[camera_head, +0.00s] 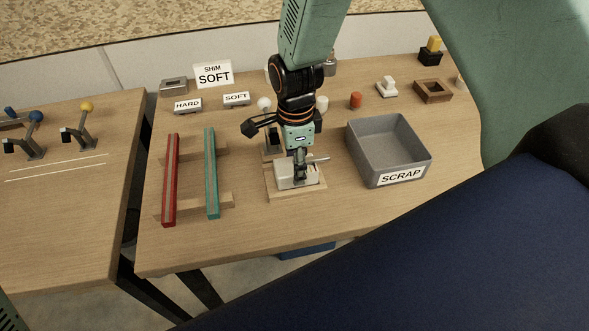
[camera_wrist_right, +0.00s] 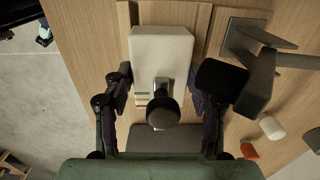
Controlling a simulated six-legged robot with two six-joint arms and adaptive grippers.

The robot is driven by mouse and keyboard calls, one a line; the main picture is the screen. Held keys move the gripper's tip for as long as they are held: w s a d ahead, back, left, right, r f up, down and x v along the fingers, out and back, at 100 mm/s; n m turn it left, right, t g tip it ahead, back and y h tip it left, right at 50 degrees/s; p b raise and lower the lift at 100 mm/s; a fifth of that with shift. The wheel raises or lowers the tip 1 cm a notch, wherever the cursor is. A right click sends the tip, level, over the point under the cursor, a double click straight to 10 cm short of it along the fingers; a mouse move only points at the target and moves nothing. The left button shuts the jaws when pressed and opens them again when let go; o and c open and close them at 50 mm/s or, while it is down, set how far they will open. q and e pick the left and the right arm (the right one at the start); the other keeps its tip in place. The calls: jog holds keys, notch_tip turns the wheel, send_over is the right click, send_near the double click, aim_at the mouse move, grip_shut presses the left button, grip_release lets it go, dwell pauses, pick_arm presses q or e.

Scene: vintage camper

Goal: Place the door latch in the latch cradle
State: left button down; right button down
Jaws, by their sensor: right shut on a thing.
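The door latch appears to be the pale grey block (camera_head: 290,176) with a small metal lever, below my right gripper (camera_head: 298,152). In the right wrist view the pale block (camera_wrist_right: 160,52) has a dark round knob and coloured stripes. My right gripper's fingers (camera_wrist_right: 163,100) are at its two sides, shut on it. A light wooden base (camera_head: 312,193), probably the latch cradle, shows under and around the block. I cannot tell whether the block rests fully on it. A dark-padded clamp (camera_wrist_right: 250,80) stands close by. My left gripper is not in view.
A grey SCRAP bin (camera_head: 423,160) stands just right. Red (camera_head: 170,180) and teal (camera_head: 211,172) bars lie on wooden supports to the left. HARD and SOFT signs, small pegs and a brown wooden frame (camera_head: 447,92) are at the back. Bare tabletop lies in front.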

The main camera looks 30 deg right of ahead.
jog(key=shift+w+d+f, duration=0.1)
jog(key=shift+w+f, duration=0.1)
jog(key=shift+f, duration=0.25)
jog(key=shift+w+a, duration=0.2)
jog(key=shift+s+a+r, duration=0.1)
jog(key=shift+s, duration=0.3)
jog(key=shift+d+f, duration=0.2)
jog(key=c, duration=0.8)
grip_release()
jog(key=shift+w+f, duration=0.1)
jog(key=shift+w, duration=0.1)
jog(key=o, duration=0.4)
jog(key=shift+w, duration=0.1)
jog(key=shift+c, duration=0.2)
jog(key=shift+s+a, duration=0.1)
jog(key=shift+s, duration=0.1)
notch_tip(320, 180, up, 11)
jog(key=shift+r+p, duration=0.15)
jog(key=shift+p, duration=0.4)
jog(key=shift+w+r, duration=0.25)
jog(key=shift+r, duration=0.4)
jog(key=shift+s+r, duration=0.1)
jog(key=shift+s, duration=0.1)
